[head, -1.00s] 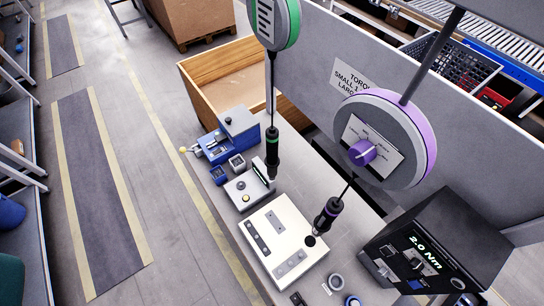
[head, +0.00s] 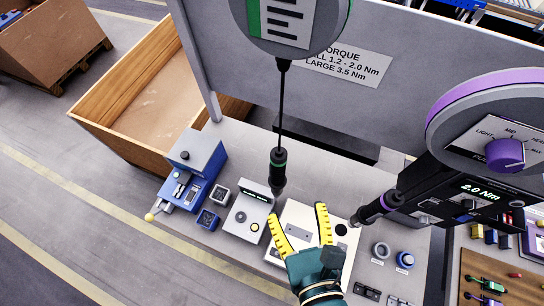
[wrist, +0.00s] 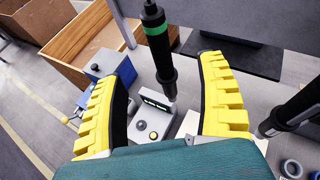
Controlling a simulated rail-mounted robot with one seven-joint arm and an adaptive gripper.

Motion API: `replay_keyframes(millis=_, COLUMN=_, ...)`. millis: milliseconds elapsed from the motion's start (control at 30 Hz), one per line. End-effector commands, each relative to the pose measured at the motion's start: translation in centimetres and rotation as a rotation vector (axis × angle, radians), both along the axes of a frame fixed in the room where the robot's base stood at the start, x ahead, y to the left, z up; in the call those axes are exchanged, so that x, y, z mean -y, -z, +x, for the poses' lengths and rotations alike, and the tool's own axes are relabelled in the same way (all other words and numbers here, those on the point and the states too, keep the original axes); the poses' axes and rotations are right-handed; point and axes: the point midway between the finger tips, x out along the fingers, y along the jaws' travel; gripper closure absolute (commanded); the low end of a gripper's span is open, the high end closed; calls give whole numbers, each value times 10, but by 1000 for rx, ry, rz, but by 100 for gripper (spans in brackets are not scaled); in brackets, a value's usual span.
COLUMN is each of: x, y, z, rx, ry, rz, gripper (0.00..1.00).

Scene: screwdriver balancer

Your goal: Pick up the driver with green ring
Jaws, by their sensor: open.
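The driver with the green ring (head: 279,169) is black and hangs upright on a cord from the green-rimmed balancer (head: 290,20). In the wrist view the green-ring driver (wrist: 158,45) hangs between my yellow fingers, beyond their tips. My gripper (head: 297,212) is open and empty, its fingers pointing up toward the driver, apart from it. The other driver, with a purple ring (head: 378,207), hangs tilted to the right of my gripper, below the purple-rimmed balancer (head: 490,110). In the wrist view it shows partly at the right edge (wrist: 293,110).
A grey button box (head: 247,217) and a blue device (head: 195,170) stand left of my gripper. A white plate (head: 300,222) lies under my fingers. A black torque display (head: 460,195) stands at right. A grey panel (head: 230,60) rises behind, with a wooden crate (head: 90,115) at left.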

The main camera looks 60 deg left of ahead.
Motion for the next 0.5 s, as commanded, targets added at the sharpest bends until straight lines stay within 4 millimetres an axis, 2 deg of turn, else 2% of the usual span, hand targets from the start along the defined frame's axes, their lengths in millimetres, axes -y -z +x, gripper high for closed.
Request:
replay_keyframes(millis=67, x=-5, y=2, z=-5, rx=-56, ry=-3, rz=33, gripper=27)
replay_keyframes(millis=167, x=-17, y=7, z=-2, rx=-69, ry=-7, rz=40, gripper=27)
replay_keyframes(millis=500, x=-84, y=36, z=28, rx=-61, ry=-8, rz=36, gripper=27)
